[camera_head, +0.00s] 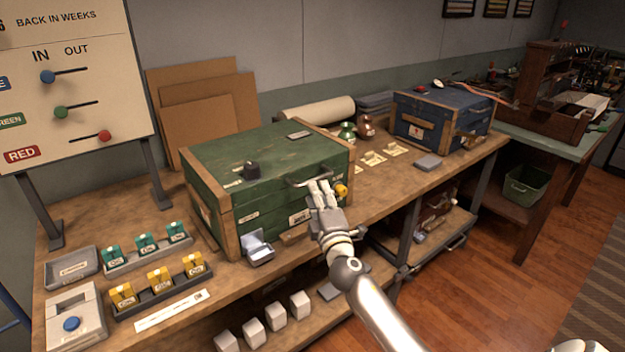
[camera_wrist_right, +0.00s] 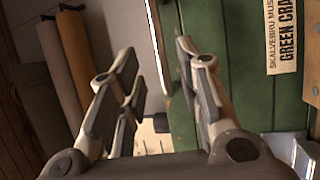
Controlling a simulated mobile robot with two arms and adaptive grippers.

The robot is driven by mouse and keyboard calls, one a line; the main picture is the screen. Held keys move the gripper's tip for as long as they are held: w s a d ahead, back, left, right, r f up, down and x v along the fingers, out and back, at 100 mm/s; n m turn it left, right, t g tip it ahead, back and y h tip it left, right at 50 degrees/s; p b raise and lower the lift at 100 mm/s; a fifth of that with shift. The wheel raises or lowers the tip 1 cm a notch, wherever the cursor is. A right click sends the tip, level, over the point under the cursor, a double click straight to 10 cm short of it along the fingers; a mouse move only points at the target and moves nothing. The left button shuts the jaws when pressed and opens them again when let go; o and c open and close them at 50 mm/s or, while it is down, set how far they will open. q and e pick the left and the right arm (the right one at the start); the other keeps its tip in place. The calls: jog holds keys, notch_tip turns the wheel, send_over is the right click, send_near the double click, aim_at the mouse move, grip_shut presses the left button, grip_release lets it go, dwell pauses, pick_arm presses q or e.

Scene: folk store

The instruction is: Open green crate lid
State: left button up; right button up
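The green crate (camera_head: 262,165) stands on the wooden bench with its lid down. My left gripper is out of view.
A small open grey box (camera_head: 258,248) stands in front of the crate. A blue crate (camera_head: 440,122) is farther right. Cardboard sheets (camera_head: 205,105) lean behind.

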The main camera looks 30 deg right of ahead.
aim_at(312, 180)
jog(key=x, duration=0.6)
jog(key=shift+w, duration=0.1)
grip_shut()
